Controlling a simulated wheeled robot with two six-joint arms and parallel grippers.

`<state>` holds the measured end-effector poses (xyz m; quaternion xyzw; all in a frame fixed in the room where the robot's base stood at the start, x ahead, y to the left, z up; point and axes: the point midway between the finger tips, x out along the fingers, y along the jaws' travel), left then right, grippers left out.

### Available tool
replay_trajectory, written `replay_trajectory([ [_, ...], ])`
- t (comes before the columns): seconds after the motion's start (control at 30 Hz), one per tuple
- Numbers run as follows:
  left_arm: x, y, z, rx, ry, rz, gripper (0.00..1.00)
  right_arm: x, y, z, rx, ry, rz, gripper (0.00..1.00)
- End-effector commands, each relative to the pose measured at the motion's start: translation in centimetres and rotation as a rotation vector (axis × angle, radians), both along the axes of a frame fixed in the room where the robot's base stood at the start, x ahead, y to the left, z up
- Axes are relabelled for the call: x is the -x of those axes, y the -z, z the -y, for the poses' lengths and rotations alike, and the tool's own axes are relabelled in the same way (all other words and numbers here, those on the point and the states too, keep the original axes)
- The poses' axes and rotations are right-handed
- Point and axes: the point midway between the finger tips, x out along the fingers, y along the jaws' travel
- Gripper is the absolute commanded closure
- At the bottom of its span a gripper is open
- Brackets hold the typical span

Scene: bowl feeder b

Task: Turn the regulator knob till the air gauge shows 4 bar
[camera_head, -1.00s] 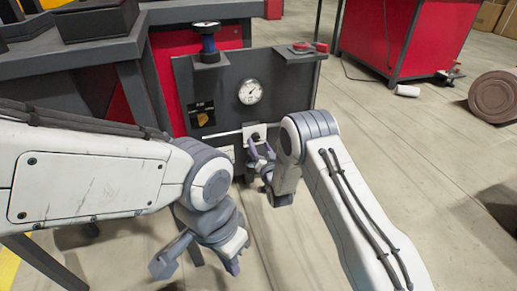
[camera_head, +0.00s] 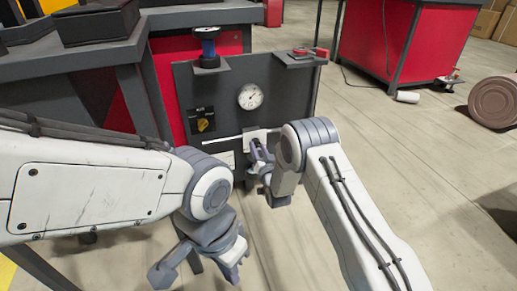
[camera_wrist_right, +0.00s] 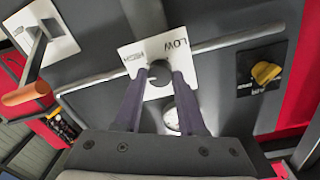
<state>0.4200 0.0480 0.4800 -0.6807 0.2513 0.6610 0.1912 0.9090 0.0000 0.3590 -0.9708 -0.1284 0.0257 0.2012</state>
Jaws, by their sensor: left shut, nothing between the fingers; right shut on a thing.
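The regulator knob (camera_wrist_right: 158,72) is a dark round knob on a white plate marked HIGH and LOW in the right wrist view. The plate (camera_head: 249,136) shows in the head view, partly behind my right gripper (camera_head: 257,152). My right gripper's two fingers (camera_wrist_right: 160,82) are shut on the knob. The round white air gauge (camera_head: 250,96) is on the dark panel above the plate; its needle is too small to read. In the wrist view the gauge (camera_wrist_right: 171,118) is partly hidden between the fingers. My left gripper (camera_head: 233,274) is shut and empty, low in front of the panel.
A yellow switch (camera_head: 204,125) is left of the gauge. A shelf with a blue-bodied part (camera_head: 208,48) and another with a red-handled part (camera_head: 305,52) top the panel. An orange-handled lever (camera_wrist_right: 28,92) shows in the wrist view. Open floor lies to the right.

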Motion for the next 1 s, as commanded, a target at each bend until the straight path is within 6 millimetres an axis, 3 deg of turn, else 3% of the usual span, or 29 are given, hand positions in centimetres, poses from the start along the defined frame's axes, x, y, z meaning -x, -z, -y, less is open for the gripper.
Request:
replay_trajectory([
  [0.27,0.0,-0.7,0.0,0.000,0.000,0.000,1.00,0.0,0.0,0.0,0.142,0.000,0.044,1.00],
  [1.0,0.0,-3.2,0.0,0.000,0.000,0.000,1.00,0.0,0.1,0.2,0.802,0.000,0.257,1.00],
])
